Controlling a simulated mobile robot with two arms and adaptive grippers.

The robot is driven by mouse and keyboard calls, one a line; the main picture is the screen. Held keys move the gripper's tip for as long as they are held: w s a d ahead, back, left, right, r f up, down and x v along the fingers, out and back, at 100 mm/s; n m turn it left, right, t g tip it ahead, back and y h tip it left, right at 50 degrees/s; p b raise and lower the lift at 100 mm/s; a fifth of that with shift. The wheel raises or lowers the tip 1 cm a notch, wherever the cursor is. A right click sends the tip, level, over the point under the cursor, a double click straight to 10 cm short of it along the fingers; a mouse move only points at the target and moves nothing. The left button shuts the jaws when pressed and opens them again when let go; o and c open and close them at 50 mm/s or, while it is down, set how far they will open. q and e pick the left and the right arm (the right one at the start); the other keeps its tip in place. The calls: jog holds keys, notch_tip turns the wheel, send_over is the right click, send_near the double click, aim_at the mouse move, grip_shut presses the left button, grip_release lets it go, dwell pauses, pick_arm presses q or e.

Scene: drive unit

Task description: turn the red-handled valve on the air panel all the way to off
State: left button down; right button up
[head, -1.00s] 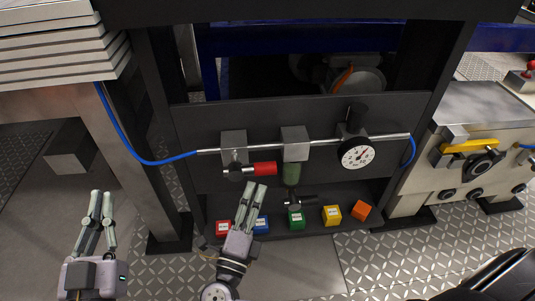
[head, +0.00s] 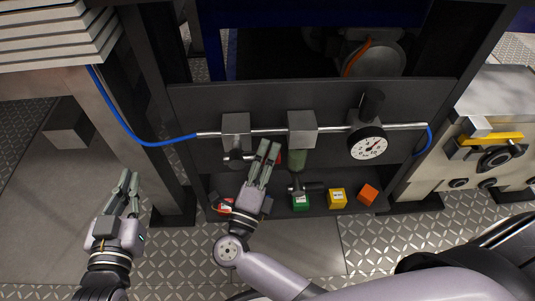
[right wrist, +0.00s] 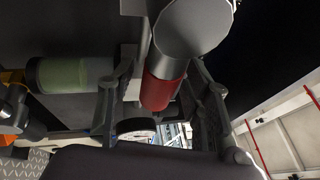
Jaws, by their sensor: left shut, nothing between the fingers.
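The air panel (head: 200,100) carries a horizontal pipe with a valve block (head: 236,128) at its left. The valve's red handle (head: 279,158) points to the right, roughly along the pipe, and is mostly hidden behind my right fingers in the head view. My right gripper (head: 268,148) is at the handle. In the right wrist view the red handle (right wrist: 163,90) lies between its two fingers, with a gap on the left side, so the fingers look open around it. My left gripper (head: 128,182) is shut and empty, left of the panel and away from it.
A dial gauge (head: 367,142) sits on the pipe at right, and a green filter bowl (head: 297,160) hangs right of the handle. A blue hose (head: 150,143) runs left.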

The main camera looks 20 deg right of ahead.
grip_shut()
dwell(0.3)
dwell(0.4)
